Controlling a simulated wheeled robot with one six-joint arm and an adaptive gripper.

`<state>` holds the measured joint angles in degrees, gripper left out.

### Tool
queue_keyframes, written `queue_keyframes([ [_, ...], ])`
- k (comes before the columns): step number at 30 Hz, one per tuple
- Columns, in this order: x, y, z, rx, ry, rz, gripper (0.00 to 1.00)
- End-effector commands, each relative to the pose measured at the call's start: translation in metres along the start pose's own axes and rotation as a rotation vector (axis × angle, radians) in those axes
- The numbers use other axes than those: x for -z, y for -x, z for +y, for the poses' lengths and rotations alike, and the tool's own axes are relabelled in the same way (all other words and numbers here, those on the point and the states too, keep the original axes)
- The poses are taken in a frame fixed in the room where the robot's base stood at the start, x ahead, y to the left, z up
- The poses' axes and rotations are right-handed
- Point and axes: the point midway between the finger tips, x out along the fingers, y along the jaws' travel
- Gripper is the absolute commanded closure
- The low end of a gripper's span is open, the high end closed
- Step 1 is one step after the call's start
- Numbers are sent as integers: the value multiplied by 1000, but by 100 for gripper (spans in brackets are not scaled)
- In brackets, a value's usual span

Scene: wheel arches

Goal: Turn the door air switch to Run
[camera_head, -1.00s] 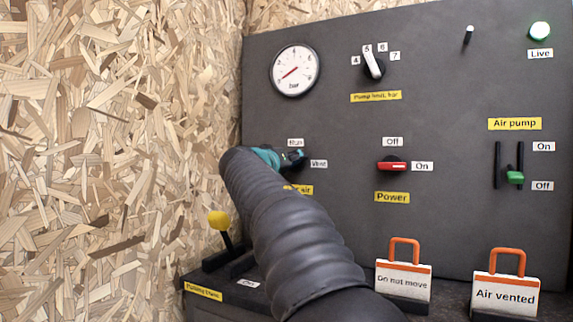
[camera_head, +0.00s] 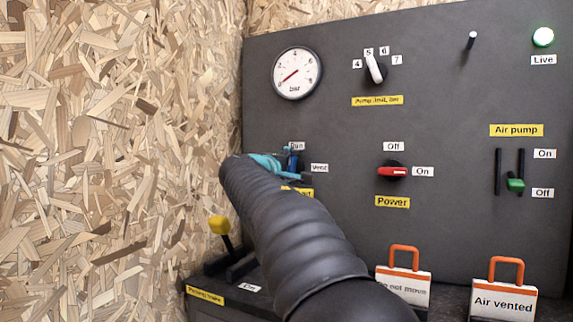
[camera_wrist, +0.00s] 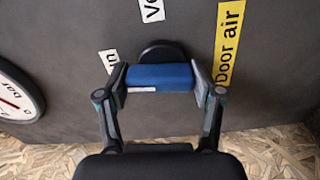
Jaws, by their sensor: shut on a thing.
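The door air switch has a blue handle, seen in the wrist view (camera_wrist: 160,77) in front of its dark round base, and partly in the head view (camera_head: 292,161). My gripper (camera_wrist: 160,80) is shut on this handle, with a finger pad at each end of it. The handle lies across the wrist view, and a short white mark shows on its half towards the Run label. The Run label (camera_head: 297,146) is above the switch and the Vent label (camera_head: 319,168) is to its right. My arm hides part of the switch and the yellow Door air label (camera_wrist: 229,45).
The red Power switch (camera_head: 391,171) is to the right, level with On. The pressure gauge (camera_head: 297,73) is above. A yellow-knobbed lever (camera_head: 220,226) stands at lower left, close to the chipboard wall (camera_head: 110,150). Two signs, Do not move (camera_head: 403,289) and Air vented (camera_head: 504,298), stand in front.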

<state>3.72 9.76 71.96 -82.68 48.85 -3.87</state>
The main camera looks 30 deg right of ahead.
Motion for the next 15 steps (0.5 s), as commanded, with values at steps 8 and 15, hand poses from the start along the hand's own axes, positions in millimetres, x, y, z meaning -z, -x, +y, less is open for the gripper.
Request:
queue_keyframes([
  [8,-2,-1,2,-2,109,-5,68],
  [15,-2,-1,1,-2,140,-5,68],
])
